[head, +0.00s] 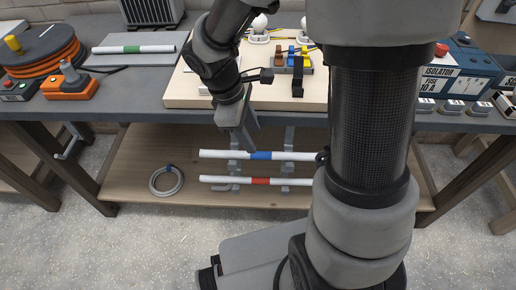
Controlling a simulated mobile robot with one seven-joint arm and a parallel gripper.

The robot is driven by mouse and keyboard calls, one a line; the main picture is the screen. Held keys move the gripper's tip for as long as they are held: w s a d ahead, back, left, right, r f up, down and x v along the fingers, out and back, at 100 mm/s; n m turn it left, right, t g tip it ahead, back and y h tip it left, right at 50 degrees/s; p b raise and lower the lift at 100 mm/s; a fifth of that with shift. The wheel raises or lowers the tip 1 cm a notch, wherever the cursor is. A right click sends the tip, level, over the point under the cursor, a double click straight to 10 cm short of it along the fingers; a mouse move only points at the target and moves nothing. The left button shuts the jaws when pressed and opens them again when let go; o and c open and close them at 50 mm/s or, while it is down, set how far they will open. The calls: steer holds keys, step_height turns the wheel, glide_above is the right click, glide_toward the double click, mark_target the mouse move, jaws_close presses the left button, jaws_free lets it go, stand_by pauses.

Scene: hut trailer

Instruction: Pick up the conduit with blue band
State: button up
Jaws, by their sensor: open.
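The conduit with blue band (285,156) is a white tube lying level on grey brackets at the lower shelf, below the tabletop's front edge. A second white conduit with a red band (230,180) lies parallel below it in the picture. My gripper (247,143) points down in front of the table edge, close above the blue-banded conduit and just left of its band. It is open, and nothing shows between its fingers. I cannot tell whether it touches the conduit. My arm hides the area around the conduit's right end.
A white conduit with a green band (133,49) lies on a grey sheet on the tabletop. A cable coil (166,181) rests on the lower shelf (125,180). An orange reel (45,50) and blue isolator box (470,72) stand on top. The tabletop edge (290,119) overhangs the shelf.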

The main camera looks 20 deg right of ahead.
mark_target(260, 154)
steer(key=x, duration=0.3)
steer(key=shift+d+f+b, duration=0.15)
steer(key=shift+f+b, duration=0.15)
steer(key=shift+b, duration=0.1)
steer(key=b+x, duration=0.2)
steer(key=x, duration=0.3)
steer(key=shift+w, duration=0.15)
jaws_close()
